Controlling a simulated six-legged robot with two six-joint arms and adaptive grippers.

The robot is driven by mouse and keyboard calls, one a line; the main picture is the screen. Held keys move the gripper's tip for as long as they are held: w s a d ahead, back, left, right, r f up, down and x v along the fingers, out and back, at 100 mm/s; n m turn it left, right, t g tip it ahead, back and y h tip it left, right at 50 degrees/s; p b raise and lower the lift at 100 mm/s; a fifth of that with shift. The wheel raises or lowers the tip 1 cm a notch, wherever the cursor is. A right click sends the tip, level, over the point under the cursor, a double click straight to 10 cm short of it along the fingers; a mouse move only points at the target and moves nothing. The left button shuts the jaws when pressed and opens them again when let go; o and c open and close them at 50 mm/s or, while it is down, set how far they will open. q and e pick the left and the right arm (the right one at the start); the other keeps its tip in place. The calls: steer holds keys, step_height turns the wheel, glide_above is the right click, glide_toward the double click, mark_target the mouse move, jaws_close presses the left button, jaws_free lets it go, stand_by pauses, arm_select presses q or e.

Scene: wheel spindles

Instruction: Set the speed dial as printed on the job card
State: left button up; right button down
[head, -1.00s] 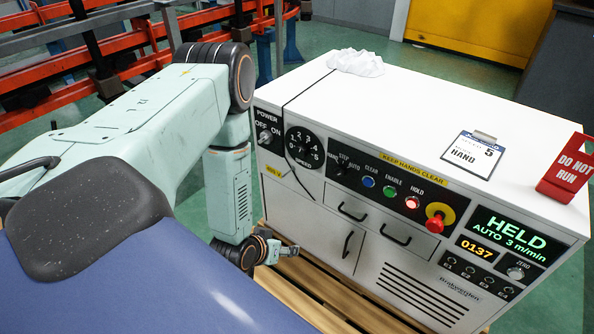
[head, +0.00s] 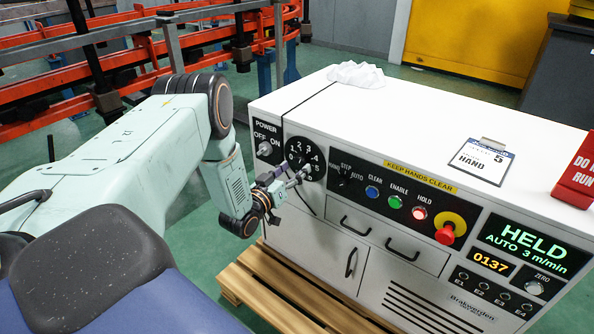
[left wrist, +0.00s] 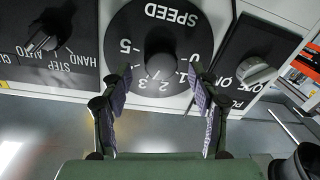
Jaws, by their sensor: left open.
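The speed dial (head: 306,155) is a black round plate numbered 0 to 5 on the cabinet's front. My left gripper (head: 299,178) is in front of the dial. In the wrist view the gripper (left wrist: 160,80) is open, its fingers either side of the knob, with no clear contact. The job card (head: 482,159) lies on the cabinet top and shows 5 and HAND. The display (head: 523,246) reads HELD, AUTO 3 m/min.
The power switch (head: 265,149) and mode knob (head: 345,178) flank the dial closely. Coloured buttons (head: 396,199) and a red stop button (head: 449,230) sit further right. A black cord hangs beside the dial. A red DO NOT RUN sign (head: 576,175) stands on top.

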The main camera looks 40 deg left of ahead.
arm_select(q)
steer(key=shift+w+a, duration=0.15)
steer(key=shift+w, duration=1)
steer(key=c, duration=1.2)
